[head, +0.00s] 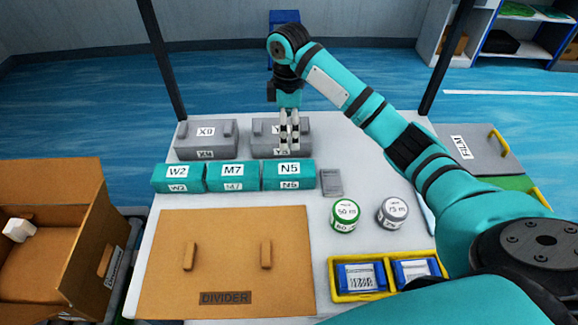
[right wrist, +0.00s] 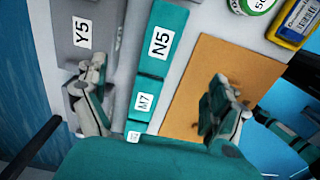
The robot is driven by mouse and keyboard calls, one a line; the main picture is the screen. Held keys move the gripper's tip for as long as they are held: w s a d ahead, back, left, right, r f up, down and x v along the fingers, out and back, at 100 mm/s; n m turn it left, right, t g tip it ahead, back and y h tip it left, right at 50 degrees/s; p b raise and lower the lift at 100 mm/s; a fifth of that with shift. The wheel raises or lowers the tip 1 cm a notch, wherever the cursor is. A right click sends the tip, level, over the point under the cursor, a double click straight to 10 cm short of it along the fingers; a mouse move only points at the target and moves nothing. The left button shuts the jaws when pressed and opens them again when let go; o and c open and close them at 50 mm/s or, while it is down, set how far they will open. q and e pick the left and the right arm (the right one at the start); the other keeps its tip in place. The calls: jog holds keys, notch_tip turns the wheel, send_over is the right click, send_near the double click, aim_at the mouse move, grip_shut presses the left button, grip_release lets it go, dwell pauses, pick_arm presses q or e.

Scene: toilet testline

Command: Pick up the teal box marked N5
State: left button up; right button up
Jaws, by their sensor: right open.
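The teal box marked N5 (head: 288,175) stands at the right end of a row of teal boxes on the white table. In the right wrist view the N5 box (right wrist: 165,25) lies ahead, between the lines of the two fingers. My right gripper (head: 289,143) is open and empty, above the grey box marked Y5 and behind the N5 box in the head view. In the right wrist view the right gripper (right wrist: 160,100) has its fingers wide apart. My left gripper is not in view.
The M7 box (head: 233,176) adjoins N5, with W2 (head: 177,177) beyond. Grey boxes X9 (head: 206,139) and Y5 (head: 265,150) stand behind. The brown divider board (head: 225,285) lies in front. A small grey item (head: 331,182) lies right of N5.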

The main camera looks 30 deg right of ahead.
jog(key=p, duration=0.2)
send_over(289, 168)
notch_tip(289, 168, down, 11)
jog(key=shift+r, duration=0.1)
jog(key=shift+f, duration=0.5)
notch_tip(289, 168, down, 4)
jog(key=shift+s+f+p, duration=0.1)
jog(key=shift+f+p, duration=0.05)
jog(key=shift+p, duration=0.65)
jog(key=shift+f, duration=0.3)
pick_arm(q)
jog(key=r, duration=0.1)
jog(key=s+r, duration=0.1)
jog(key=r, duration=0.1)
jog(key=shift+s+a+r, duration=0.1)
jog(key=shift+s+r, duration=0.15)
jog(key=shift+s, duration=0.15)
pick_arm(e)
jog(key=c, duration=1.5)
